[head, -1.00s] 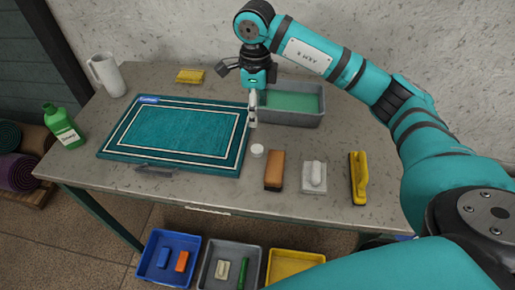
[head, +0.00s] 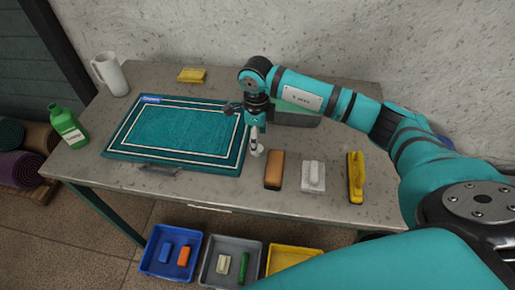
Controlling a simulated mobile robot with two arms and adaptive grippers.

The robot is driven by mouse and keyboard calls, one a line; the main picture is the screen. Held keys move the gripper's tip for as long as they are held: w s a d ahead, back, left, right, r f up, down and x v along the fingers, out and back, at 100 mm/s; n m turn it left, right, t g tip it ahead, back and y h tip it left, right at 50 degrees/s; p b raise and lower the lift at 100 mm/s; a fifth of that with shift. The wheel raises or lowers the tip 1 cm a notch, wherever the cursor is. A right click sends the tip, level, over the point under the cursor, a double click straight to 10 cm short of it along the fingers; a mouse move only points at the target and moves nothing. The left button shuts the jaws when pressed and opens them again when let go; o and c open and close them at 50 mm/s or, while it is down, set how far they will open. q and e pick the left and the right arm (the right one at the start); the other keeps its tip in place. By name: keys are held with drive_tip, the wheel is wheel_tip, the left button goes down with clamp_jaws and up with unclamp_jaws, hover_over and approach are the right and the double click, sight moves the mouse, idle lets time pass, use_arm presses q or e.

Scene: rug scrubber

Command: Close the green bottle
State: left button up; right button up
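The green bottle (head: 68,128) with a white label stands upright at the left end of the table; its neck shows green with no white cap on it. A small round white cap (head: 258,152) lies on the table just right of the mat's near right corner. My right gripper (head: 255,148) points down right at the cap, and its fingertips cover part of it. I cannot tell whether the fingers touch the cap or how far apart they are. My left gripper is not in view.
The teal mat (head: 125,152) fills the table's middle. An orange-brown brush (head: 273,170), a grey-white scrubber (head: 313,175) and a yellow brush (head: 356,178) stand to the right. A grey tub (head: 295,120) is behind my arm. A white pitcher (head: 112,75) and yellow sponge (head: 192,75) are at the back.

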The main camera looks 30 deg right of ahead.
drive_tip(key=f, duration=0.2)
drive_tip(key=f+p, duration=0.1)
drive_tip(key=shift+d+f, duration=0.2)
drive_tip(key=shift+f, duration=0.2)
drive_tip(key=shift+w+f, duration=0.1)
drive_tip(key=shift+f, duration=0.4)
drive_tip(key=c, duration=0.8)
